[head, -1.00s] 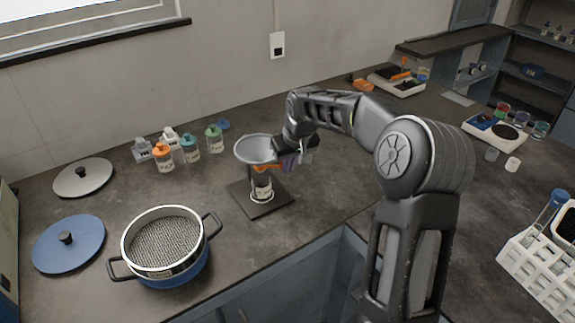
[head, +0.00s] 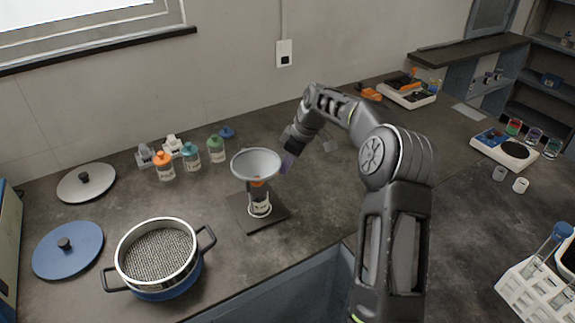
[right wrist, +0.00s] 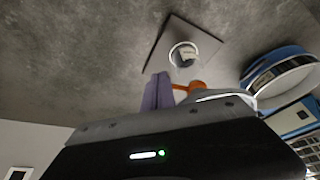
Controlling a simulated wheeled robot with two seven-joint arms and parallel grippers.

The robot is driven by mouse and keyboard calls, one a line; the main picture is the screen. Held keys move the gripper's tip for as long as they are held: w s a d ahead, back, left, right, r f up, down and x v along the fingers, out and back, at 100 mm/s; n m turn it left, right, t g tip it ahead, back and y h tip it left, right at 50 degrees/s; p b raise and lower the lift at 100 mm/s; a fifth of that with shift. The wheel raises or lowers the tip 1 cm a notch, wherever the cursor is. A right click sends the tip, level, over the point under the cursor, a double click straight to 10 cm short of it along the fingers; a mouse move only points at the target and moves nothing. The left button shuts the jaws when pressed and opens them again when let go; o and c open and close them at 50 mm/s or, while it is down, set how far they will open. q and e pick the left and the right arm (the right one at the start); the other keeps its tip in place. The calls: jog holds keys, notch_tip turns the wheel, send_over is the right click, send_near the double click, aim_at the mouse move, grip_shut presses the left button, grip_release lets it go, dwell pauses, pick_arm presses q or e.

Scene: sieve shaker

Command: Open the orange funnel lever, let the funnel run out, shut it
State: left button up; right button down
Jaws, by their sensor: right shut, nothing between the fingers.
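The grey funnel (head: 257,164) stands over a small labelled jar (head: 260,204) on a dark square base (head: 244,213). A bit of the orange lever (head: 257,183) shows under the funnel; it also shows in the right wrist view (right wrist: 190,88). My right gripper (head: 287,162) is just right of the funnel, its purple fingers shut and empty. In the right wrist view, the fingers (right wrist: 158,92) are right beside the lever's thin end; I cannot tell whether they touch. The jar also shows there (right wrist: 183,55). Whether anything is flowing is not visible. My left gripper is out of view.
A pot-like sieve (head: 158,262) stands front left, with a blue lid (head: 68,250) and a grey lid (head: 86,183) beside it. Several capped bottles (head: 190,156) stand behind. The counter right of the funnel base is clear.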

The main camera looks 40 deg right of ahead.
jog(key=shift+s+a, duration=0.1)
jog(key=shift+s, duration=0.05)
jog(key=shift+s+a+b, duration=0.25)
jog(key=shift+a+b, duration=0.35)
jog(key=shift+a, duration=0.05)
dwell(0.4)
